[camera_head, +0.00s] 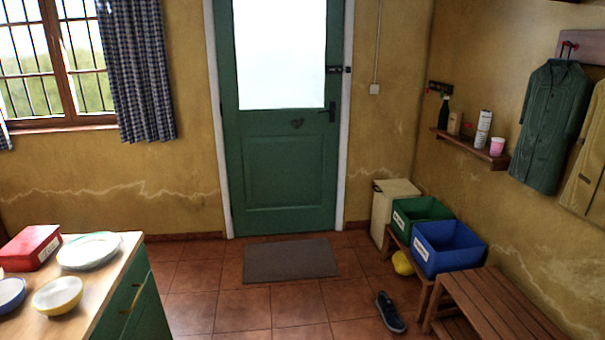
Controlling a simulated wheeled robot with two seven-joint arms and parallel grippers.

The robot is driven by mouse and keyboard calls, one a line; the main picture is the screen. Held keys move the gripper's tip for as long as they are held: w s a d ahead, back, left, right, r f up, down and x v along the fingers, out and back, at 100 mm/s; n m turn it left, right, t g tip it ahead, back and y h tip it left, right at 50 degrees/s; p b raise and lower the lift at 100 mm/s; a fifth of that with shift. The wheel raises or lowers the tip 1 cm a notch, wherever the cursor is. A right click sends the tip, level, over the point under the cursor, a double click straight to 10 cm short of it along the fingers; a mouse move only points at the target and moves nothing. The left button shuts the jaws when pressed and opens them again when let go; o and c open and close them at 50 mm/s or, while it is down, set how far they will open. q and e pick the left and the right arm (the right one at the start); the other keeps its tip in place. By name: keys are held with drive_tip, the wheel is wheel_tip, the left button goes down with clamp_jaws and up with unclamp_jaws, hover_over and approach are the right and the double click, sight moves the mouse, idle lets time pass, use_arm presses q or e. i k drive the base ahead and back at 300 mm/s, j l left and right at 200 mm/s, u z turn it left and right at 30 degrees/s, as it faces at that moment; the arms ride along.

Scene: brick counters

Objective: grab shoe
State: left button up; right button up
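One dark shoe (390,312) with a pale sole edge lies on the tiled floor at the lower right. It is just left of the wooden bench and in front of the low stand with the bins. Its whole outline shows, with nothing covering it. Neither of my grippers is in the head view.
A wooden bench (497,305) stands right of the shoe. A counter (112,275) fills the lower left. Floor around the doormat (290,260) is clear.

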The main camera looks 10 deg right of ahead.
sight(391, 319)
drive_tip(key=i+z, duration=0.1)
drive_tip(key=i, duration=1)
drive_tip(key=i+j+z, duration=0.15)
drive_tip(key=i, duration=0.9)
